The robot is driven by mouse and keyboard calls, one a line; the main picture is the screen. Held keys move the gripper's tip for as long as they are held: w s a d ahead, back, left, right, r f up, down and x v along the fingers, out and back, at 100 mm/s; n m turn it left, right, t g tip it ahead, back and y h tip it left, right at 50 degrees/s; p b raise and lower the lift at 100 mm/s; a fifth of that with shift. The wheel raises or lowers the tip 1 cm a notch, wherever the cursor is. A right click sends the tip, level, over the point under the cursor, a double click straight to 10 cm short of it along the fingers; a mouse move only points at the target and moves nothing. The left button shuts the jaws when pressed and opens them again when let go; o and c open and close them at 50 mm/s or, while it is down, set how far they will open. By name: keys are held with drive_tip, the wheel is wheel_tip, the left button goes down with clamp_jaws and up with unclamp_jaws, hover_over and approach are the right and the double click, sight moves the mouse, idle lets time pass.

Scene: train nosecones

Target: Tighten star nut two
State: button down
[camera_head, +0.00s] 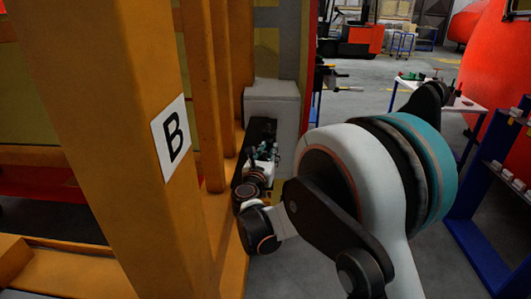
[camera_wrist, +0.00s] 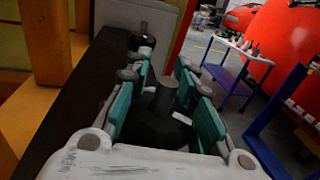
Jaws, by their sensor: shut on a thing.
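A black star nut (camera_wrist: 158,128) sits between the teal fingers of my gripper (camera_wrist: 166,92) in the wrist view, with a grey round stud (camera_wrist: 165,94) standing up from its middle. My gripper is shut on this nut; the fingers hide most of its outline. A second dark knob-like nut (camera_wrist: 141,42) with a thin stud shows just beyond the fingers, apart from them. In the head view my gripper (camera_head: 264,152) is small and low over a dark ledge, and the nut there is too small to make out.
A dark beam (camera_wrist: 72,88) runs beneath the gripper. A pale grey block (camera_head: 272,108) stands beyond it. A yellow post (camera_head: 130,210) with a "B" sign (camera_head: 172,135) rises on the left. Blue-legged carts and racks (camera_head: 480,225) stand to the right, with open floor between.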

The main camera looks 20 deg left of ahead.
drive_tip(key=m+h, duration=0.2)
drive_tip(key=h, duration=0.1)
drive_tip(key=d+m+g+h, duration=0.1)
drive_tip(key=m+h, duration=0.1)
drive_tip(key=h, duration=0.1)
drive_tip(key=m+g+h+p, duration=0.1)
drive_tip(key=m+h, duration=0.1)
drive_tip(key=h, duration=0.1)
drive_tip(key=shift+s+d+r+h, duration=0.1)
drive_tip(key=shift+s+d+h, duration=0.25)
drive_tip(key=shift+h, duration=0.05)
drive_tip(key=shift+s+d+r+m+g+h+p, duration=0.1)
drive_tip(key=shift+s+d+m+g+h, duration=0.1)
drive_tip(key=shift+m+g+h, duration=0.7)
drive_tip(key=shift+s+d+m+g+h+p, duration=0.15)
drive_tip(key=shift+d+m+g+h, duration=0.1)
drive_tip(key=shift+m+g+h, duration=0.6)
drive_tip(key=shift+s+d+r+m+g+h+p, duration=0.1)
drive_tip(key=shift+d+m+g+h, duration=0.1)
drive_tip(key=shift+m+g+h, duration=0.65)
drive_tip(key=shift+d, duration=0.1)
drive_tip(key=c, duration=1.2)
unclamp_jaws()
drive_tip(key=shift+f+h, duration=0.15)
drive_tip(key=shift+h, duration=0.15)
wheel_tip(320, 180, up, 10)
